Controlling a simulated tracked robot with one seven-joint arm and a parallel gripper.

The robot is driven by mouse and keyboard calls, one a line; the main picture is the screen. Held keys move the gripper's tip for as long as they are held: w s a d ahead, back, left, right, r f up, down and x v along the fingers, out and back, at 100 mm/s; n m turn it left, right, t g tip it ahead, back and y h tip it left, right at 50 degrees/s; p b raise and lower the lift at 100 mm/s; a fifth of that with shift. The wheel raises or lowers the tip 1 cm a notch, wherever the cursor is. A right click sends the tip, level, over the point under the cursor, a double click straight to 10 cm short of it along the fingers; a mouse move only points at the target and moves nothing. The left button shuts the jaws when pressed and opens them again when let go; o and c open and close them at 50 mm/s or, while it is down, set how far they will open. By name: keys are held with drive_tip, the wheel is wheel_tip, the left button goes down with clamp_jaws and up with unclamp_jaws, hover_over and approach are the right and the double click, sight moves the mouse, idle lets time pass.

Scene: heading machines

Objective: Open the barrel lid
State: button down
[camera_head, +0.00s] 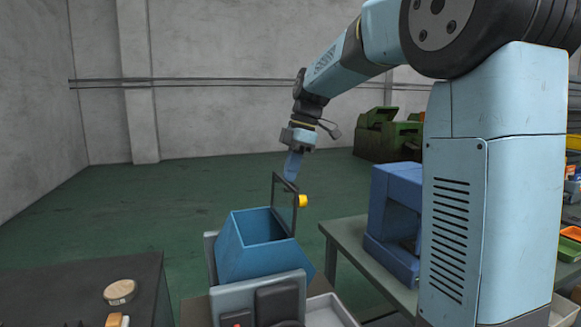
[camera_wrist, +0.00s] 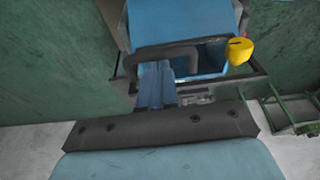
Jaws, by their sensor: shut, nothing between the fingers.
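The blue barrel (camera_head: 250,262) is an angular box with its top opening uncovered in the head view. Its blue body also shows at the top of the wrist view (camera_wrist: 175,15). The lid (camera_head: 284,207) is a thin, dark-edged panel standing about upright at the opening's right side, with a yellow knob (camera_head: 303,200) on it. The knob also shows in the wrist view (camera_wrist: 239,51), beside a dark bar (camera_wrist: 170,48). My gripper (camera_head: 290,177) is shut and empty, pointing down at the lid's top edge. Its blue fingers (camera_wrist: 155,68) reach the bar; contact is unclear.
A grey control panel (camera_head: 235,298) stands in front of the barrel. A dark table (camera_head: 70,285) with a round, pale-topped object (camera_head: 120,291) is at lower left. A green-grey bench (camera_head: 350,232) carries a blue machine (camera_head: 395,215) at right. Green machinery (camera_head: 385,135) stands farther back. Open floor lies behind the barrel.

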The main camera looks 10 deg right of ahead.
drive_tip(key=d, duration=0.1)
drive_tip(key=d+f+y, duration=0.1)
drive_tip(key=shift+w+d+f, duration=0.15)
drive_tip(key=shift+d+f, duration=0.05)
drive_tip(key=shift+d, duration=0.15)
drive_tip(key=shift+a, duration=0.1)
idle(0.4)
